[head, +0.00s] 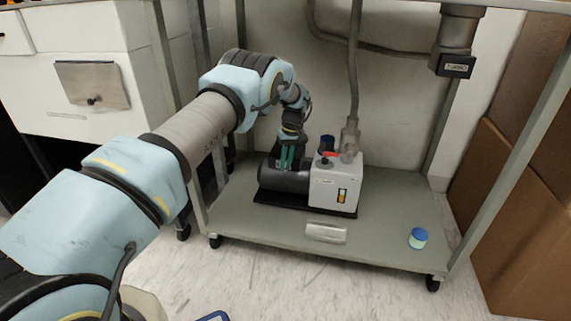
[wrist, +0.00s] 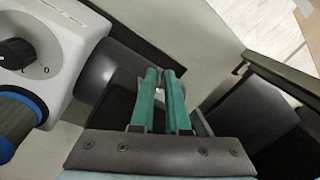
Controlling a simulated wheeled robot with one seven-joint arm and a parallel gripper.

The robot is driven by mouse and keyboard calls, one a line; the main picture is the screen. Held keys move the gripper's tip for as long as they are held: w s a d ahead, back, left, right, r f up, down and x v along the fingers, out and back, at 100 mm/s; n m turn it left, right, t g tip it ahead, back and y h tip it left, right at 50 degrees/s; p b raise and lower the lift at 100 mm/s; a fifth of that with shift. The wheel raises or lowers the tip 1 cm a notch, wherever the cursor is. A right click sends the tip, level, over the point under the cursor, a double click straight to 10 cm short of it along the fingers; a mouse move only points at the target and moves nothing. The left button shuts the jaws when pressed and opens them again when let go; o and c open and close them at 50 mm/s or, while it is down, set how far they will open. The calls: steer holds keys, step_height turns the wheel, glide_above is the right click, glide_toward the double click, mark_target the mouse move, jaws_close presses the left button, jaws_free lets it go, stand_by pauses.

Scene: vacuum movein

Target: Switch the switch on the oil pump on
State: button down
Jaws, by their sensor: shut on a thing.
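The oil pump stands on the cart's lower shelf, with a white box (head: 322,192) at right and a dark motor cylinder (head: 285,177) at left. In the wrist view a black knob (wrist: 15,55) with marks beside it sits on the white box, clear of the fingers. My gripper (head: 286,168) points down at the motor cylinder. In the wrist view its green fingers (wrist: 165,78) are close together by the cylinder (wrist: 108,75), shut on a small part of the pump that they mostly hide.
A grey hose (head: 353,80) rises from the pump's metal fitting. A blue-capped jar (head: 418,238) stands at the shelf's (head: 270,225) front right. Cart legs frame the space, and brown boxes (head: 515,215) stand at right. The shelf's right side is mostly clear.

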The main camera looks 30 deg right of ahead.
stand_by(0.3)
steer(key=c, duration=0.9)
jaws_free()
steer(key=shift+r, duration=0.1)
steer(key=r, duration=0.3)
steer(key=d+r+p, duration=0.1)
steer(key=r, duration=0.3)
steer(key=r+p, duration=0.1)
steer(key=r, duration=0.2)
steer(key=shift+s+d+r, duration=0.2)
steer(key=shift+d, duration=0.15)
